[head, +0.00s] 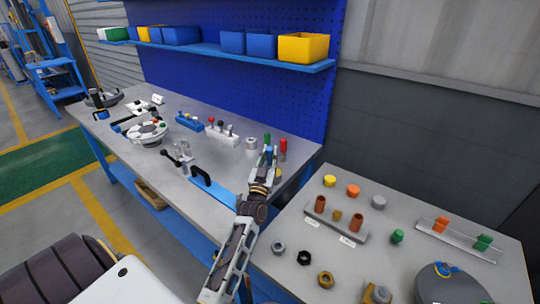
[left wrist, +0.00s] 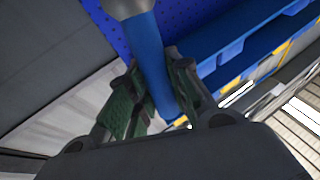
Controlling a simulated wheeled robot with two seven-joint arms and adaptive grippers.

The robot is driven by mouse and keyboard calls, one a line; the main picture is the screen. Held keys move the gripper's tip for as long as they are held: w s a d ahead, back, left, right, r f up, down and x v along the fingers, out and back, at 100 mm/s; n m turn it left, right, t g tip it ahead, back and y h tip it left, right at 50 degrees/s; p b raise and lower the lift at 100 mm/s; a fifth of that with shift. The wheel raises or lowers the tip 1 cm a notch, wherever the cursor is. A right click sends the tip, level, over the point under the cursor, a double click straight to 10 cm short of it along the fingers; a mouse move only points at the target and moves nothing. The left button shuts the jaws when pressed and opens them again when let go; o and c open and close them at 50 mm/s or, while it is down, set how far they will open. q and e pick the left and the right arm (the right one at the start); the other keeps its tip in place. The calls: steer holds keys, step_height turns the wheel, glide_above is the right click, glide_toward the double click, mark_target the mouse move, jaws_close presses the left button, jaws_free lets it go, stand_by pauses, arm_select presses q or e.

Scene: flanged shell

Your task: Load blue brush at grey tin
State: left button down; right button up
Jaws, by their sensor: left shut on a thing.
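My left gripper (head: 266,163) is over the back right end of the long workbench. In the left wrist view, its green-padded fingers (left wrist: 153,100) are shut on the blue brush (left wrist: 150,55), a blue shaft with a grey end at the top. In the head view the brush is small and mostly hidden by the fingers. A small grey cylinder (head: 251,143), which looks like the grey tin, stands just left of the gripper. The brush is apart from it as far as I can tell. My right gripper is not in view.
A green upright piece (head: 267,138) and a red one (head: 283,147) stand close to the gripper. A blue plate with a black handle (head: 201,178) lies in front. A blue shelf (head: 215,50) with bins hangs above. The right table (head: 300,220) holds several small parts.

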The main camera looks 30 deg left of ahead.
arm_select(q)
steer(key=shift+f, duration=0.25)
stand_by(0.8)
